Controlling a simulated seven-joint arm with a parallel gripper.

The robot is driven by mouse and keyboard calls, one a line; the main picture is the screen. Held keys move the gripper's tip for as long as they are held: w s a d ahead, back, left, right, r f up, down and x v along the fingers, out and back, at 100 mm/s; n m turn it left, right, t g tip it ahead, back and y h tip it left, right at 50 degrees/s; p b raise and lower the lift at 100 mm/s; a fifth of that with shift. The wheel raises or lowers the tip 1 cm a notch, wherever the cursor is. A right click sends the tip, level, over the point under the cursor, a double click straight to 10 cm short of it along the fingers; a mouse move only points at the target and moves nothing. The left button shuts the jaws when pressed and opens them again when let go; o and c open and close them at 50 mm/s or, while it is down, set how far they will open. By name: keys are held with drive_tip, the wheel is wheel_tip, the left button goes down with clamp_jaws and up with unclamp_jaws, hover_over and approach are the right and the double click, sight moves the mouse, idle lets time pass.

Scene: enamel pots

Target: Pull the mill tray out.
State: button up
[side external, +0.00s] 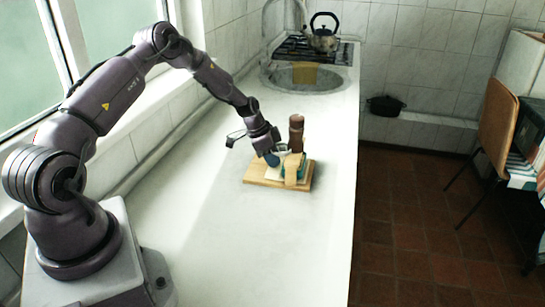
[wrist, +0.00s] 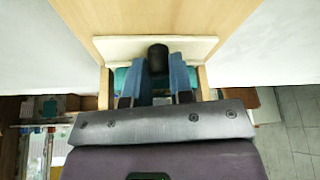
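The mill stands on a wooden board (side external: 258,174) on the white counter. Its body shows teal and cream with wooden parts (side external: 291,175), and a tall brown cylinder (side external: 296,128) rises at its far side. My gripper (side external: 272,158) is low at the mill's left side in the side view. In the wrist view my blue fingers (wrist: 159,68) stand on either side of a dark knob (wrist: 158,55), with little or no gap. I cannot tell whether they press on it. A cream panel (wrist: 118,47) lies beyond, with teal parts beside the fingers. The tray itself is not clearly visible.
The counter (side external: 220,240) is clear in front of the board, and its edge drops to the tiled floor on the right. A sink (side external: 310,78), a stove and a kettle (side external: 322,38) are at the far end. The window wall runs along the left.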

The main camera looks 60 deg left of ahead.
clamp_jaws()
drive_tip(key=s+a, duration=0.6)
drive_tip(key=shift+s+a, duration=0.1)
drive_tip(key=shift+s, duration=0.15)
drive_tip(key=o, duration=0.5)
unclamp_jaws()
drive_tip(key=v, duration=1.3)
